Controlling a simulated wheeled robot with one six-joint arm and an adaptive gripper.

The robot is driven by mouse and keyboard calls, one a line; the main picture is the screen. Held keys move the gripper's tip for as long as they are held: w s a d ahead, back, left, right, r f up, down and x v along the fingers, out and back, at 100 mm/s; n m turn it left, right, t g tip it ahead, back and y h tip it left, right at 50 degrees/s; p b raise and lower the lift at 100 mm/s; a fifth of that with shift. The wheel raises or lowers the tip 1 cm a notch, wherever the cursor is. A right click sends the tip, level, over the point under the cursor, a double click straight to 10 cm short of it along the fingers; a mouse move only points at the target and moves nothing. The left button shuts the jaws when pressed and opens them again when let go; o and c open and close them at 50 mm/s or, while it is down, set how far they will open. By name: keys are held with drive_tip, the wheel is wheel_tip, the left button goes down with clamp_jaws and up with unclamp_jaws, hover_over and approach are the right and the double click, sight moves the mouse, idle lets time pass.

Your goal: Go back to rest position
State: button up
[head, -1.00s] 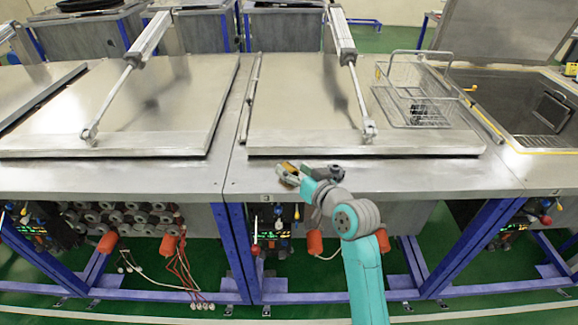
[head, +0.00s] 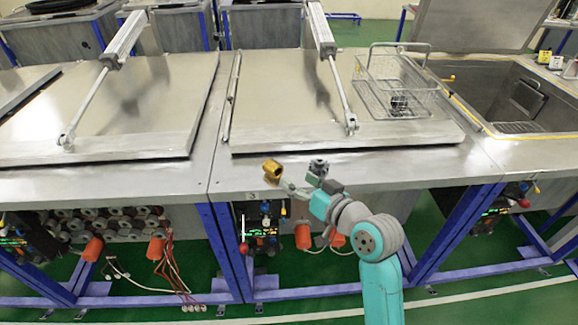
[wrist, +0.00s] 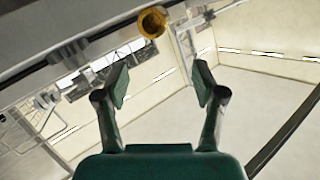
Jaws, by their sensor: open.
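My gripper (head: 298,184) is in front of the steel counter's front edge, below the middle lid. In the wrist view its two green-padded fingers (wrist: 161,83) are spread apart with nothing between them. A brass-coloured cylindrical piece (head: 273,170) shows at the counter's front, just left of my gripper. In the wrist view the brass piece (wrist: 152,22) lies beyond the fingertips, apart from them. The middle lid (head: 290,100) is down, with a rod and cylinder (head: 322,30) over it. My teal arm reaches up from the lower right.
A wire basket (head: 400,90) sits on the middle lid's right side. An open tank (head: 520,95) is at the right. Another closed lid (head: 120,110) is at the left. Blue legs (head: 225,250) and hoses are below the counter.

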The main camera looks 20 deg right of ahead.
drive_tip(key=s+a+f+m+h, duration=0.2)
drive_tip(key=s+f+h, duration=0.2)
drive_tip(key=s+f, duration=1.3)
drive_tip(key=s+r+n, duration=0.1)
drive_tip(key=s+r, duration=0.1)
drive_tip(key=s, duration=1)
drive_tip(key=s+a+r+n, duration=0.1)
drive_tip(key=s+r+n, duration=0.1)
drive_tip(key=s, duration=1.1)
drive_tip(key=shift+s+a+g, duration=0.2)
drive_tip(key=shift+s+g, duration=0.05)
drive_tip(key=shift+g, duration=0.05)
